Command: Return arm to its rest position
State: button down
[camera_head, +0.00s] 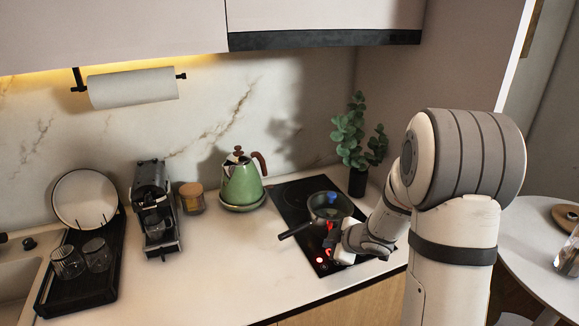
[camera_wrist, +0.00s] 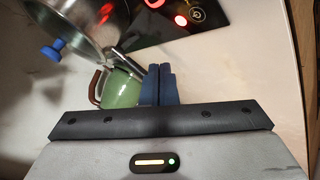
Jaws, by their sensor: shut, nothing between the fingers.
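My gripper (camera_wrist: 159,70) shows in the wrist view with its two dark blue fingers shut together and nothing between them. In the head view my arm reaches down from the right, and its white and red end is over the front of the black cooktop (camera_head: 290,198), close beside the pot (camera_head: 322,212). I cannot tell whether the fingers touch the pot.
Red lights (camera_head: 320,260) glow at the cooktop's front edge. A green kettle (camera_head: 241,184) stands left of the cooktop, and a plant (camera_head: 358,140) stands behind it. A coffee machine (camera_head: 155,205), jar (camera_head: 191,198) and dish rack (camera_head: 85,290) are farther left. The front-middle counter is clear.

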jog(key=s+d+r+m+h+b, duration=0.1)
jog(key=s+d+r+m+h, duration=0.4)
jog(key=s+r+m+h, duration=0.5)
jog(key=s+a+r+m+g+y, duration=0.1)
jog(key=s+a+m+g+y, duration=0.1)
jog(key=s, duration=0.7)
jog(key=s+a+r+m+g+y, duration=0.2)
jog(key=s+a+y, duration=0.1)
jog(key=s, duration=0.6)
jog(key=shift+a+r+m+g+y+b, duration=0.15)
jog(key=shift+a+m+g+y+b, duration=0.2)
jog(key=shift+a, duration=0.35)
